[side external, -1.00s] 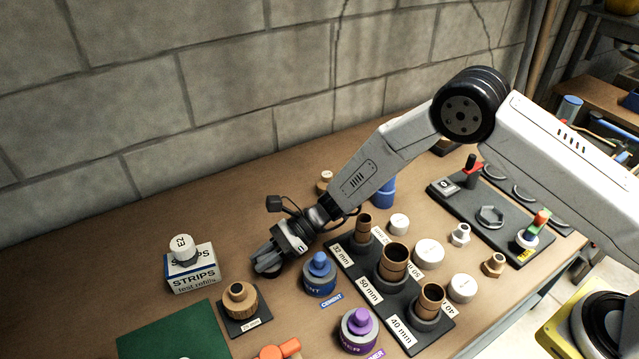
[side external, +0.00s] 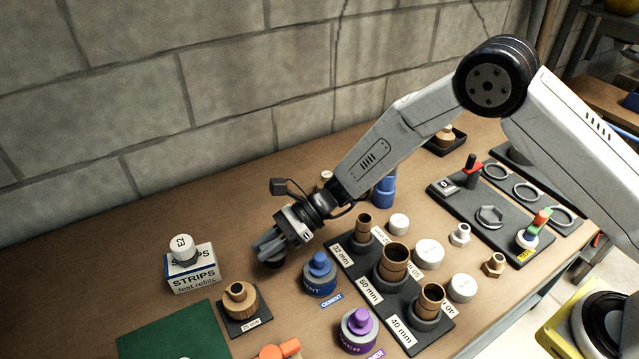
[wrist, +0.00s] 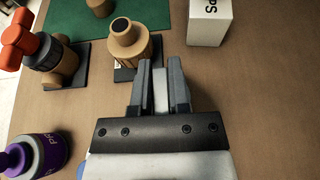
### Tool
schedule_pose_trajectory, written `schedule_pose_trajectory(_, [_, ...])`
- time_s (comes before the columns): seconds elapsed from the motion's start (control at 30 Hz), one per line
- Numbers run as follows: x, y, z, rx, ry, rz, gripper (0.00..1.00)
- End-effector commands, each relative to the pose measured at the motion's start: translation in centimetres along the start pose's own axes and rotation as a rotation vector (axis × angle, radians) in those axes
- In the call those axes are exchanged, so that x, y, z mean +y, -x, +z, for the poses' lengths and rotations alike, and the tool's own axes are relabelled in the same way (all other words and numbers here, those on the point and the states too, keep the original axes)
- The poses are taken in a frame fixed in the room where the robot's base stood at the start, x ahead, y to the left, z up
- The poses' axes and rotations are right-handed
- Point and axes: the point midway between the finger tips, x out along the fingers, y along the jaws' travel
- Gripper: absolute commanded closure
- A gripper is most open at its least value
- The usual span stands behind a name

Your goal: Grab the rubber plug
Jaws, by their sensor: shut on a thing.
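My gripper (side external: 270,246) is a little above the brown bench, left of the blue cement can, and its jaws are shut on the rubber plug. The plug shows as a dark rounded piece (side external: 274,262) under the fingertips in the side view, mostly hidden by the fingers. In the wrist view, a narrow grey piece (wrist: 161,92) sits between the two dark fingers (wrist: 160,85). I cannot see the plug's full shape.
A blue cement can (side external: 319,277) stands close by on the right. A strips box (side external: 192,270) with a white fitting on top stands left. A brown fitting (side external: 240,298) sits in front. A pipe rack (side external: 362,275) and purple can (side external: 357,330) are further right.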

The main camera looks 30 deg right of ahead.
Motion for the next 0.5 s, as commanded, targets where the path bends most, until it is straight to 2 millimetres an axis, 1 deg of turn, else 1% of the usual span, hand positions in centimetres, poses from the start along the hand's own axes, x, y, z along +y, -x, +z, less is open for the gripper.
schedule_pose_trajectory(0.03, [0.4,0.5,0.6,-0.001,0.002,-0.001,1.0])
schedule_pose_trajectory(0.33, [3.1,3.4,3.5,-0.002,0.003,-0.001,1.0])
schedule_pose_trajectory(0.5, [5.4,5.1,4.0,-0.001,0.0,0.0,1.0])
